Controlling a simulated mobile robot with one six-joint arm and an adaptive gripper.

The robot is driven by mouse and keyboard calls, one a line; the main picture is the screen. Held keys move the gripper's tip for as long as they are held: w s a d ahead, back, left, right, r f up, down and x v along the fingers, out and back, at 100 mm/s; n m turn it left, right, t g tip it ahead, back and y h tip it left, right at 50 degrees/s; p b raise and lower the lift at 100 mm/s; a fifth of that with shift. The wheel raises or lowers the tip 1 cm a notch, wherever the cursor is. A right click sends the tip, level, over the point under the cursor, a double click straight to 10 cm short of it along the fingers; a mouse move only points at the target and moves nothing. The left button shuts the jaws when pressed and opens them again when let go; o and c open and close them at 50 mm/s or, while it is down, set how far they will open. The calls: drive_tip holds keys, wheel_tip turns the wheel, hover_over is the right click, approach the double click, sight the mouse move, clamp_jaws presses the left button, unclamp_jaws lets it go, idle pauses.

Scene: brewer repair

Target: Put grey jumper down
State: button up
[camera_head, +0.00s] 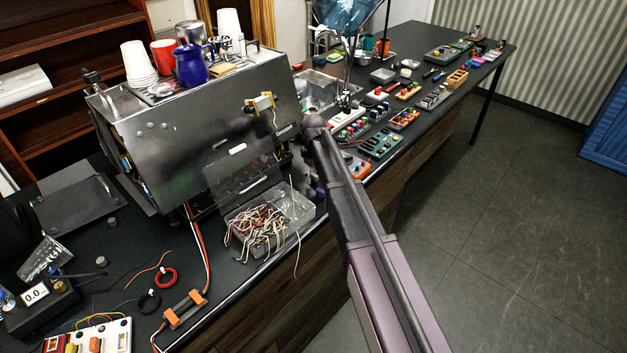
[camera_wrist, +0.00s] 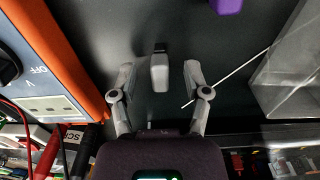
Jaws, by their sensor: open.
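The grey jumper (camera_wrist: 159,72), a small block with a light grey body and a darker end, shows in the wrist view on the dark worktop (camera_wrist: 95,25). My gripper (camera_wrist: 160,69) is open around it, with one finger on each side and a visible gap to both. I cannot tell its exact height above the worktop. In the head view my arm hides the jumper and the gripper.
An orange-edged meter (camera_wrist: 52,60) is close on the left in the wrist view. A clear bin (camera_wrist: 290,70) is on the right, and a thin white wire lies between it and my gripper. A purple object (camera_wrist: 226,5) is at the top. The metal brewer (camera_head: 190,125) stands on the bench.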

sight(314, 174)
clamp_jaws()
drive_tip(key=shift+r, duration=0.2)
idle(0.3)
wheel_tip(314, 174, up, 4)
drive_tip(key=p, duration=0.3)
drive_tip(key=shift+f+p, duration=0.25)
drive_tip(key=shift+p, duration=0.15)
drive_tip(key=s+d, duration=0.3)
drive_tip(key=s, duration=0.4)
drive_tip(key=s+d+r+p, duration=0.1)
drive_tip(key=s+d, duration=0.1)
drive_tip(key=s, duration=0.6)
drive_tip(key=shift+d, duration=0.4)
